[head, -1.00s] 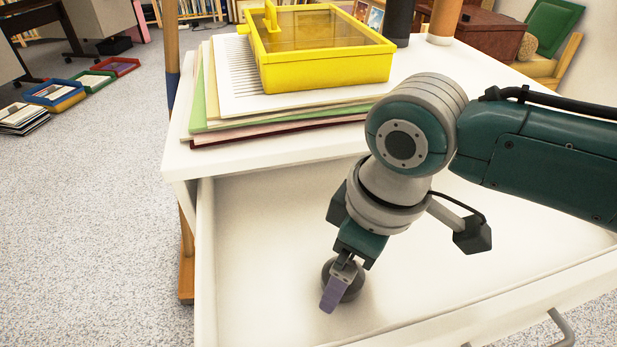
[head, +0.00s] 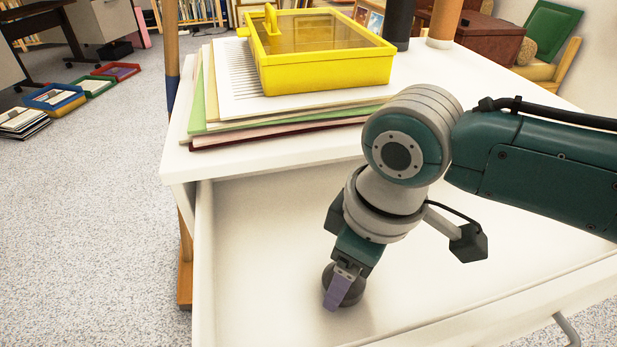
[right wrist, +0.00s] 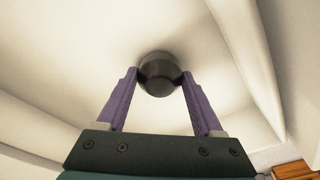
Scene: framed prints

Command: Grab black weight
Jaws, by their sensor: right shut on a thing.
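The black weight (head: 353,291) is a small dark round piece inside the open white drawer (head: 270,235). My right gripper (head: 338,292) reaches down into the drawer and is shut on the weight. In the right wrist view the purple fingertips (right wrist: 160,78) touch the weight (right wrist: 160,72) on its two sides. One finger hides part of the weight in the head view. I cannot tell whether the weight touches the drawer floor. My left gripper is not in view.
Above the drawer, the white top (head: 480,85) carries a yellow box (head: 325,72) on a stack of coloured papers (head: 225,120). Dark and brown cylinders stand at the back. The drawer floor around the weight is bare. Coloured trays (head: 55,97) lie on the carpet at the far left.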

